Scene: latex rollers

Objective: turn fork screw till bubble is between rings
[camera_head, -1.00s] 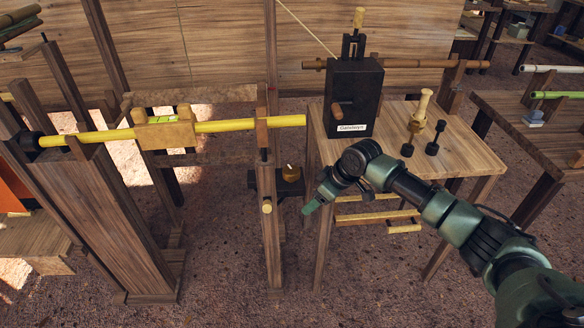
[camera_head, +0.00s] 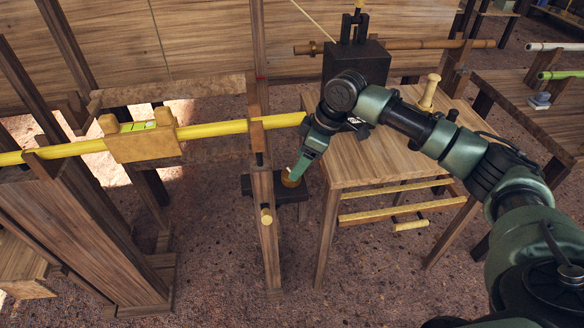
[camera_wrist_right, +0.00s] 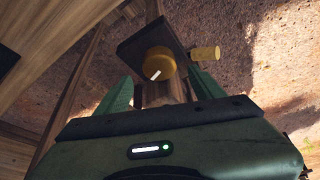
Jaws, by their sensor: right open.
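A wooden level (camera_head: 140,145) with a green vial (camera_head: 137,126) sits on the yellow roller (camera_head: 215,129); the bubble and rings are too small to read. The fork (camera_head: 257,135) holds the roller's right end on a wooden post. The round fork screw knob (camera_head: 291,177) with a white mark sits on a dark bracket beside the post. My right gripper (camera_head: 301,168) is just above the knob. In the right wrist view, the open fingers of the right gripper (camera_wrist_right: 160,84) stand either side of the knob (camera_wrist_right: 157,64), with no clear contact. My left gripper is not in view.
A small wooden peg (camera_head: 266,216) sticks out of the post, close to the knob. A wooden table (camera_head: 385,160) with a black box (camera_head: 357,65) stands at right. Its lower bars are near my arm. Open floor lies in front of the post.

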